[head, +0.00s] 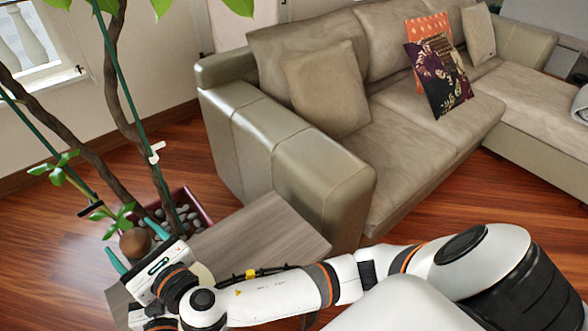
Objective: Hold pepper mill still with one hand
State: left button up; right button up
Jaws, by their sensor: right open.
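A brown rounded object (134,243), which looks like the top of the pepper mill, shows between the fingers of my right gripper (128,236). The gripper's two teal fingers are open, one on each side of it, and gaps show between them and the brown object. I cannot tell whether either finger touches it. The rest of the mill is hidden behind the gripper body. My left gripper is not in view.
A grey wooden table (262,232) lies under my right arm. A pale rounded thing (204,274) is partly hidden beside the wrist. A planter with stones (185,214) and a tall plant stands behind. A beige sofa (300,165) stands beyond the table.

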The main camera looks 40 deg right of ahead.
jog(key=n+g+y, duration=0.2)
jog(key=n+y, duration=0.1)
jog(key=y, duration=0.1)
jog(key=n+g+y, duration=0.2)
jog(key=n+y, duration=0.1)
jog(key=y, duration=0.1)
jog(key=shift+n+g+y, duration=0.3)
jog(key=v, duration=1.2)
jog(key=s+d+f+m+h, duration=0.1)
jog(key=d+f+h, duration=0.2)
jog(key=d+f, duration=0.4)
jog(key=s+d+f+m+h, duration=0.1)
jog(key=d+f+h, duration=0.2)
jog(key=d+f, duration=0.4)
jog(key=d, duration=0.6)
jog(key=shift+f+m+t, duration=0.35)
jog(key=shift+m+t, duration=0.05)
jog(key=w+a+r+n+g+y, duration=0.1)
jog(key=w+a+r+g+y, duration=0.15)
jog(key=w+a, duration=0.4)
jog(key=a+r+n+g+y, duration=0.4)
jog(key=a+r+n+y, duration=0.25)
jog(key=a+r, duration=0.6)
jog(key=shift+m+y, duration=0.35)
jog(key=shift+y, duration=0.05)
jog(key=x, duration=1.2)
jog(key=shift+f, duration=0.1)
